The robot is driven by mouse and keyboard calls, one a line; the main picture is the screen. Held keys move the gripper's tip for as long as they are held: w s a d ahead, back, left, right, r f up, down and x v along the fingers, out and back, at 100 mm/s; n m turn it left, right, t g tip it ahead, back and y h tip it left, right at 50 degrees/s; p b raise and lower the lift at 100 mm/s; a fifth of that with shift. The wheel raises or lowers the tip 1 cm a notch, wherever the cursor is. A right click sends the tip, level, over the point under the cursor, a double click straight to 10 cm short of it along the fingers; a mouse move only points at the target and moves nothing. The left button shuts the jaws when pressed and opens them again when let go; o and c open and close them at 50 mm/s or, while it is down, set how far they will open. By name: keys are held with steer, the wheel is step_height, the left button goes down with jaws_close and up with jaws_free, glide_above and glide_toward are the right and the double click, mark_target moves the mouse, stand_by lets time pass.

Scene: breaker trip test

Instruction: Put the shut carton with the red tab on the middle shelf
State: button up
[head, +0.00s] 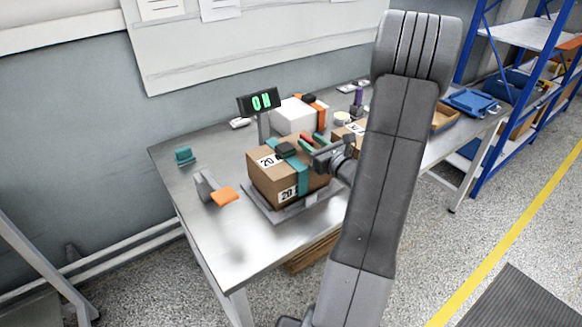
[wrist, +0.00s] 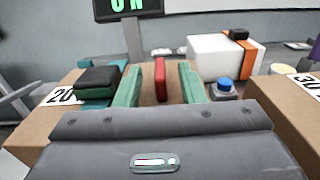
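A brown carton (head: 270,184) with a teal strap and "20" labels sits on a grey plate (head: 262,207) on the steel table. Its top looks shut, with a black block (head: 286,149) on it. A red tab (wrist: 160,80) stands upright at its top, also visible in the head view (head: 307,139). My gripper (wrist: 162,84) is open, its green fingers on either side of the red tab with gaps between. Whether they touch the carton is hidden. A blue rack with a pale shelf (head: 525,36) stands at the right; which shelf is the middle one is unclear.
A display reading "ON" (head: 262,101) stands behind the carton. A white box (head: 294,116) with an orange strap is further back. Another carton labelled "30" (wrist: 290,105) is close on the right. Blue trays (head: 470,102) lie at the table's far end.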

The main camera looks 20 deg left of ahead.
steer(key=shift+w+a, duration=0.2)
steer(key=shift+a, duration=0.05)
jaws_close()
stand_by(1.3)
